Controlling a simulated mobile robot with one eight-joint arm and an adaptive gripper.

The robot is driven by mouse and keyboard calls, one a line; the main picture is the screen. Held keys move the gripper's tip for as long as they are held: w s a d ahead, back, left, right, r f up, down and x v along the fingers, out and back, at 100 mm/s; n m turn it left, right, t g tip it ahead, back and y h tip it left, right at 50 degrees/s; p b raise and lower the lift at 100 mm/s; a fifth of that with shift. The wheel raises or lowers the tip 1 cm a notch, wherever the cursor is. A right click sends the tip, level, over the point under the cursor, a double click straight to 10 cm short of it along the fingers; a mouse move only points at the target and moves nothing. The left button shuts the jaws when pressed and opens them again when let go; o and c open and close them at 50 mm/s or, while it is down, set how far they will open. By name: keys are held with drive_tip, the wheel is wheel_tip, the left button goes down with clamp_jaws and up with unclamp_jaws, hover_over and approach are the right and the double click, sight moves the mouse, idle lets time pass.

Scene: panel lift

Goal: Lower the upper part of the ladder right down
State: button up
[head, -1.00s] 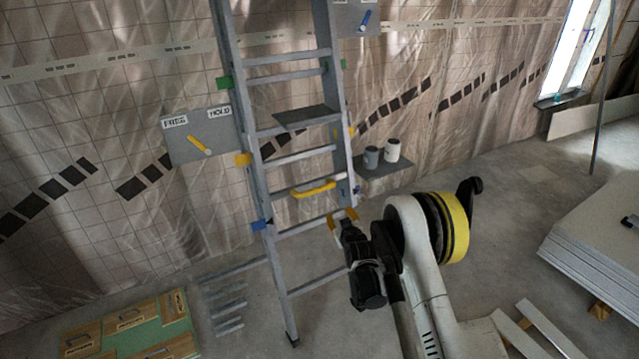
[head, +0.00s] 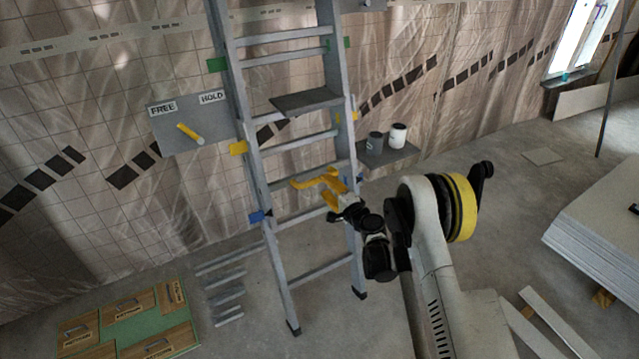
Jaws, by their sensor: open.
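The grey ladder (head: 283,290) leans at the tiled wall. A yellow handle (head: 303,184) sits on a low rung of its upper part. My gripper (head: 327,186) is open, its yellow fingers at the right part of this handle. They overlap it in the picture; I cannot tell whether they touch it. A yellow lever (head: 188,132) on a grey wall plate (head: 165,140) points up-left, towards the FREE label (head: 163,109) and away from the HOLD label (head: 212,97). The ladder's top is out of view.
A grey shelf (head: 306,101) juts from the ladder. A dark can (head: 374,143) and a white can (head: 398,135) stand on a ledge (head: 400,160) right of it. Green, yellow and blue tags mark the rails. Panels (head: 610,230) are stacked at right.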

sight(321, 181)
drive_tip(key=shift+b+x, duration=0.55)
drive_tip(key=shift+x, duration=1.75)
drive_tip(key=shift+r, duration=0.1)
